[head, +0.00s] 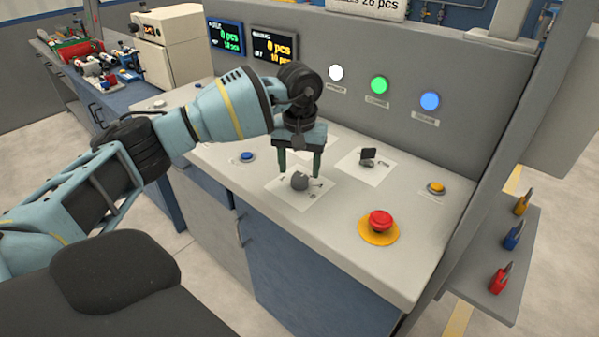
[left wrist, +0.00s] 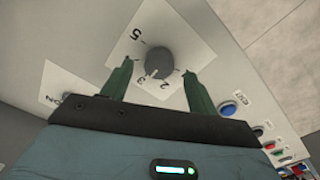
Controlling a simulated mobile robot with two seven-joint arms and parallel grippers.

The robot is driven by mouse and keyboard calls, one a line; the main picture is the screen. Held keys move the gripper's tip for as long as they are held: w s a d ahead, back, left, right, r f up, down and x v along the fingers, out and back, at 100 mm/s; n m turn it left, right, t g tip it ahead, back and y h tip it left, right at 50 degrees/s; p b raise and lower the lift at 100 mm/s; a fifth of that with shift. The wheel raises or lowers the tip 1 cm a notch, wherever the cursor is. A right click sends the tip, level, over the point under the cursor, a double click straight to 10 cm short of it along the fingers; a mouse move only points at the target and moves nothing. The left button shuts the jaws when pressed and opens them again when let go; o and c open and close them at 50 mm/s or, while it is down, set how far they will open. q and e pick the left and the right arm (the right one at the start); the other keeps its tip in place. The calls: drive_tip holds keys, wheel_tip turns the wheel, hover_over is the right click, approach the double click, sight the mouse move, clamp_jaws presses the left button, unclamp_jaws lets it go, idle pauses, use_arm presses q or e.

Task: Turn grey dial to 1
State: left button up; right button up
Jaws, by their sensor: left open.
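The grey dial (head: 299,181) sits on a white label plate (head: 318,192) on the sloped console top. In the left wrist view the fingertips (left wrist: 158,70) are spread around the dial's near side. I cannot tell whether they touch it. My right gripper is not in view.
A black switch (head: 368,154) on a white plate is just right of the gripper. A red emergency button (head: 380,221), a blue button (head: 248,156) and a yellow button (head: 436,188) stand on the console. Two displays (head: 274,45) are behind.

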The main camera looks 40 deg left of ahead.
sight(299, 180)
use_arm(q)
drive_tip(key=shift+f, duration=1.3)
drive_tip(key=shift+c, duration=0.3)
drive_tip(key=c, duration=0.9)
